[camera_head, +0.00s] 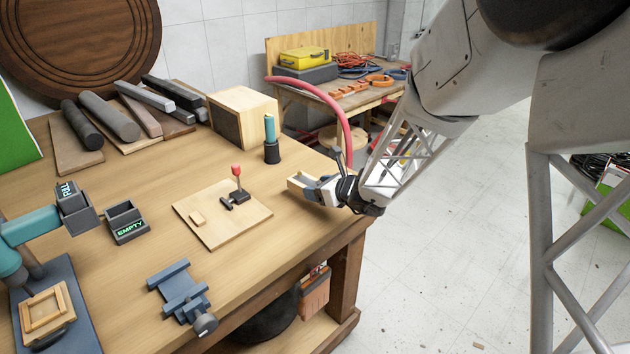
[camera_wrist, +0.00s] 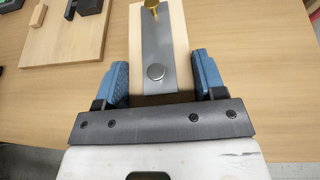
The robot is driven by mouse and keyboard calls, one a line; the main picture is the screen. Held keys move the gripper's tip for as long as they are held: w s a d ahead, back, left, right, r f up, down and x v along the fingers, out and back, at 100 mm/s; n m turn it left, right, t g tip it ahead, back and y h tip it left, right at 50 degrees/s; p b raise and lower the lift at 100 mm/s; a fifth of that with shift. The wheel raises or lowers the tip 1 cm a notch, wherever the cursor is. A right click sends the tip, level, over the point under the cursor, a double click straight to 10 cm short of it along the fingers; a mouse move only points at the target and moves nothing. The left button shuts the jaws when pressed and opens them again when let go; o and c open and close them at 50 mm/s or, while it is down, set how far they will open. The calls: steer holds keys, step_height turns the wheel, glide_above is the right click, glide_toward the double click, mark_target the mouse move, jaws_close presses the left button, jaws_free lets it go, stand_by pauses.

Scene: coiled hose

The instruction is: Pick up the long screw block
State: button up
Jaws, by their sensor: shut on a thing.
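The long screw block (camera_wrist: 179,22) is a pale wooden block with a grey metal strip along its top. The strip carries a round silver screw head near my gripper and a brass-coloured piece at the far end. In the head view the block (camera_head: 297,183) is at the table's right edge, partly hidden by my gripper. My gripper (camera_wrist: 162,82) has its blue fingers on either side of the block's near end and is shut on it. In the head view my gripper (camera_head: 322,190) reaches in from the right. I cannot tell whether the block touches the table.
A wooden board (camera_head: 225,222) with a red-knobbed lever lies left of the block. A teal-handled tool in a black holder (camera_head: 272,150) stands behind. A blue-grey vise (camera_head: 180,290) is at the front edge. A red hose (camera_head: 325,97) arches behind my gripper.

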steer(key=shift+s+d+r, duration=0.1)
steer(key=shift+s+d, duration=0.1)
steer(key=shift+s, duration=0.6)
steer(key=shift+s+d+r, duration=0.1)
steer(key=shift+s+d, duration=0.1)
steer(key=shift+s, duration=0.55)
steer(key=shift+s+d+r, duration=0.1)
steer(key=shift+s+d, duration=0.1)
steer(key=shift+s, duration=0.6)
